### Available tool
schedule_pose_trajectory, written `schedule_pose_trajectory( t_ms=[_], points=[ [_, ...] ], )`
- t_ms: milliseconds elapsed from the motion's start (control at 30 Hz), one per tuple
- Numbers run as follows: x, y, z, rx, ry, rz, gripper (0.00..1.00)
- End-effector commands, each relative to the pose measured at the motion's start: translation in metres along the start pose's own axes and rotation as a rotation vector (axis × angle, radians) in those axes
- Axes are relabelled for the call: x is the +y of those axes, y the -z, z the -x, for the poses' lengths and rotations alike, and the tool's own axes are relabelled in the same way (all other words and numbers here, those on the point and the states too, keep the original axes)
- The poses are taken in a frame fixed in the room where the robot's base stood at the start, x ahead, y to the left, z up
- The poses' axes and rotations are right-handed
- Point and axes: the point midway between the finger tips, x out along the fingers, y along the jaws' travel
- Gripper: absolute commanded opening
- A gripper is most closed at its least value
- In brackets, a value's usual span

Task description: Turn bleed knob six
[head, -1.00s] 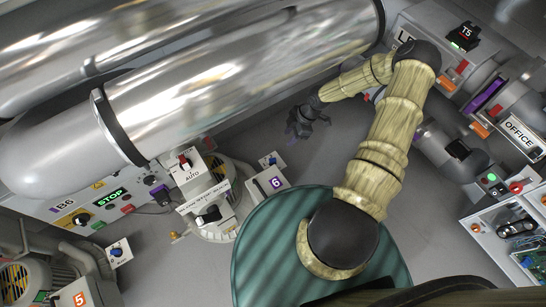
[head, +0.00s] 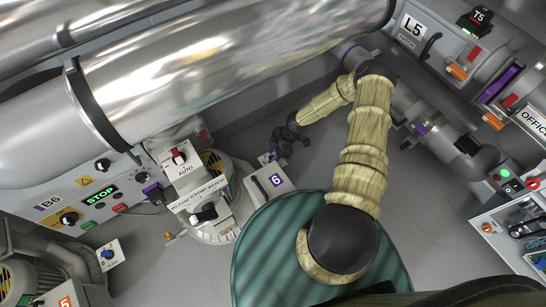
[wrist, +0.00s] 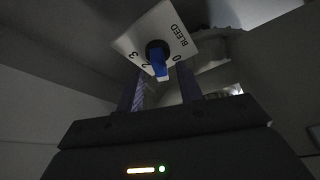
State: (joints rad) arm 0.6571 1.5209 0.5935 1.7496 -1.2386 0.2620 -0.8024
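Bleed knob six is a blue pointer knob (wrist: 158,58) on a dark round base. It sits on a white plate (wrist: 178,22) marked BLEED with numbers 0, 2 and 3. Its pointer end lies between the 2 and the 0. My gripper (wrist: 161,72) is open, one dark finger on each side of the knob's lower end, with gaps showing; I cannot tell how deep the fingertips reach. In the head view my gripper (head: 279,146) is just above and right of the small knob plate (head: 263,159), partly hiding it, beside the white box marked 6 (head: 274,181).
The large shiny cylinder (head: 230,65) lies above my gripper. A white AUTO box (head: 182,160) and round blower (head: 215,235) stand to the left. A similar blue-knob plate (head: 107,255) is at lower left. Grey floor (head: 330,150) is clear to the right.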

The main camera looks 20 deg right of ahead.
Motion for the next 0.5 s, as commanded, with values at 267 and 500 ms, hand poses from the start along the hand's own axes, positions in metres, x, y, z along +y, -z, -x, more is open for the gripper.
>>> schedule_pose_trajectory(
  t_ms=[267,500],
  points=[
    [0.0003,0.0,-0.015,0.0,-0.001,0.0,0.36],
    [0.0002,0.0001,-0.0144,0.0,-0.001,0.0,0.23]
  ],
)
